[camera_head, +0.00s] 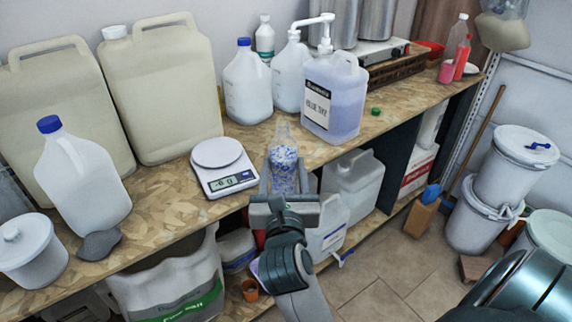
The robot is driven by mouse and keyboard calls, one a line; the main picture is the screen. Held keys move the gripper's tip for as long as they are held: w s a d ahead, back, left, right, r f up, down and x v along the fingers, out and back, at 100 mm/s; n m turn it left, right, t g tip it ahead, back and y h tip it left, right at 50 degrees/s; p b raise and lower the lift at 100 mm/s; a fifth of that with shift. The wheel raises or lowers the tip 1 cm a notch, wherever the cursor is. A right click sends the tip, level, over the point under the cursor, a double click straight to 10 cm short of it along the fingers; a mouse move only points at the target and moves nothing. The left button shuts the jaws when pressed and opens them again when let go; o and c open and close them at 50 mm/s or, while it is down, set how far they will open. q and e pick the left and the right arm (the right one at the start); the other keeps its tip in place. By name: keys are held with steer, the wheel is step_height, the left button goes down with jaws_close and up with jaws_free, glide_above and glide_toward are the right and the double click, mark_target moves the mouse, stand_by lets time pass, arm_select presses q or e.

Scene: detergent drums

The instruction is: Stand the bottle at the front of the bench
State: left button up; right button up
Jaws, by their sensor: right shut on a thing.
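A small clear bottle (284,158) with blue-and-white contents is upright at the front edge of the wooden bench (165,215), in the middle of the head view. My right gripper (284,176) reaches in from below and is shut on the bottle, one finger on each side. The bottle's lower part is partly hidden by the gripper, and I cannot tell whether its base touches the bench. My left gripper is not in view.
A white scale (222,165) stands just left of the bottle. A large jug with pale purple liquid (334,98) stands behind it to the right, with a green cap (376,111) nearby. White jugs (247,85) stand behind. Containers fill the shelf below.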

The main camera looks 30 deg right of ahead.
mark_target(275, 175)
steer(key=shift+s+a+f+n+t+y, duration=0.1)
steer(key=shift+s+a+n+t+y, duration=0.2)
steer(key=shift+s+a, duration=0.45)
steer(key=shift+s+a+f+n+t+y, duration=0.2)
steer(key=shift+a+f+n+t+y, duration=0.25)
steer(key=shift+a+f+y, duration=0.3)
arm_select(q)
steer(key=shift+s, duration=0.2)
arm_select(e)
steer(key=s+a+f+n+t+y, duration=0.1)
steer(key=s+a+f+n+y, duration=0.3)
steer(key=s+a+f+y, duration=0.2)
steer(key=shift+a+f+n+y, duration=0.35)
steer(key=shift+a+f+y, duration=0.1)
steer(key=shift+a+y, duration=0.15)
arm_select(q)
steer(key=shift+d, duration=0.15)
arm_select(e)
steer(key=shift+s+d, duration=0.1)
